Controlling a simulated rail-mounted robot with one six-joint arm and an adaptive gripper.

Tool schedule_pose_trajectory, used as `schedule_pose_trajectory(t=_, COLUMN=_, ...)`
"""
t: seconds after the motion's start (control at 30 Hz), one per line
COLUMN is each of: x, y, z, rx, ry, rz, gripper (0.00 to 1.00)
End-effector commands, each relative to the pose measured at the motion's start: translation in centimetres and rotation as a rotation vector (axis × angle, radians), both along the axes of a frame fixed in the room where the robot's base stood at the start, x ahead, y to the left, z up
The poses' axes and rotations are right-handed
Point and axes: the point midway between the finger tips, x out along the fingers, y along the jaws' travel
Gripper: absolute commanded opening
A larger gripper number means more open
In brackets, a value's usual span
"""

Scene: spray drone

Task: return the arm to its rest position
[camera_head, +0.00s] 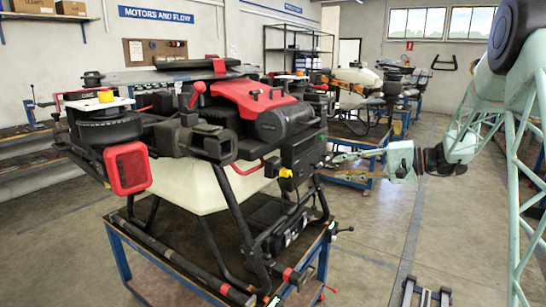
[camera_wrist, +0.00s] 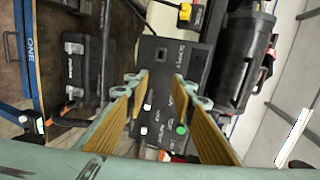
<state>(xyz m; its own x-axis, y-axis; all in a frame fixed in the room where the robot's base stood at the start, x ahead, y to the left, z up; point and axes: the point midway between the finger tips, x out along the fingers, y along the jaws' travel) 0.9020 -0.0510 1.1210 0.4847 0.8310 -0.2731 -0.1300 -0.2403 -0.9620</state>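My arm comes in from the right in the head view, and my gripper (camera_head: 336,164) reaches left toward the side of the spray drone (camera_head: 215,185). In the wrist view my gripper (camera_wrist: 162,84) has its two wooden-faced fingers apart, with nothing held between them. Beyond the fingertips is a dark control box (camera_wrist: 172,62) with several small switches and a green button. That box (camera_head: 303,155) is on the drone's right side in the head view. I cannot tell the exact gap between fingertips and box.
The drone stands on a blue-framed cart (camera_head: 160,283). More drones on benches (camera_head: 358,85) stand behind. A shelf rack (camera_head: 298,45) is at the back wall. The floor (camera_head: 440,215) right of the cart is mostly clear, with a small metal frame (camera_head: 427,292) at the front.

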Motion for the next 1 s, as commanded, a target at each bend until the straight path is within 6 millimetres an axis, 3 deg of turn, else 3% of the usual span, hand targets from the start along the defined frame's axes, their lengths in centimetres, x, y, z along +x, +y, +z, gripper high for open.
schedule_pose_trajectory(t=0.5, x=-9.4, y=7.0, z=4.0, rx=-0.153, ry=0.088, rz=0.124, gripper=0.23)
schedule_pose_trajectory(t=1.0, x=-19.1, y=11.3, z=6.3, rx=-0.319, ry=0.155, rz=0.215, gripper=0.23)
